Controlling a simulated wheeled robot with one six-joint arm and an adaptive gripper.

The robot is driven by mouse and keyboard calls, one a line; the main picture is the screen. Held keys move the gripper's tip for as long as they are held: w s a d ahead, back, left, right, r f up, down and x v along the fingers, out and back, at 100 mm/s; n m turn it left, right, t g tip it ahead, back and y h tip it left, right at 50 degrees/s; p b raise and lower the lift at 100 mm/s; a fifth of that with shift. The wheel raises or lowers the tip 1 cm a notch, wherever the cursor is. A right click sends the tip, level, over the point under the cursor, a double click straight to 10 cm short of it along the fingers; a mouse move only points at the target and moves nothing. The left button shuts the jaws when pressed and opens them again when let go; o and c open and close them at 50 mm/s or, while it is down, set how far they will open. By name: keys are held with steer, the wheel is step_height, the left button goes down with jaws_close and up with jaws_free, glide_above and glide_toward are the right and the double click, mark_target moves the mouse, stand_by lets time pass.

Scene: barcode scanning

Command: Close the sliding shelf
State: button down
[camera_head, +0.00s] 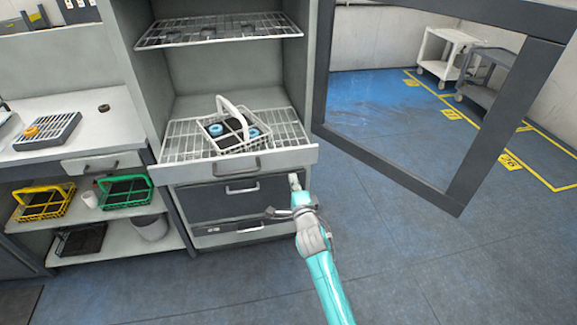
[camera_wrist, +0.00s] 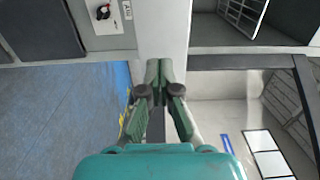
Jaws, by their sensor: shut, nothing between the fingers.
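The sliding shelf (camera_head: 185,174) is a wire rack with a pale front panel and a dark handle (camera_head: 237,165). It sticks out from the open cabinet in the head view. A white wire basket (camera_head: 238,146) with a raised handle and blue-and-dark items stands on it. My gripper (camera_head: 295,182) is shut and empty, just below the right end of the shelf's front panel in the picture. In the wrist view the closed fingertips (camera_wrist: 158,88) point at a pale strip (camera_wrist: 164,30). I cannot tell whether they touch it.
The framed cabinet door (camera_head: 386,172) stands open on the right. An upper wire shelf (camera_head: 215,30) is inside the cabinet, and dark drawers (camera_head: 228,196) are below the sliding shelf. A counter (camera_head: 105,130) stands on the left, over yellow and green baskets. The floor (camera_head: 430,250) at right is clear.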

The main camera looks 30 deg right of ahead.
mark_target(287, 160)
steer(key=x, duration=0.7)
steer(key=shift+w+d, duration=0.1)
steer(key=shift+w, duration=0.15)
steer(key=shift+w, duration=0.15)
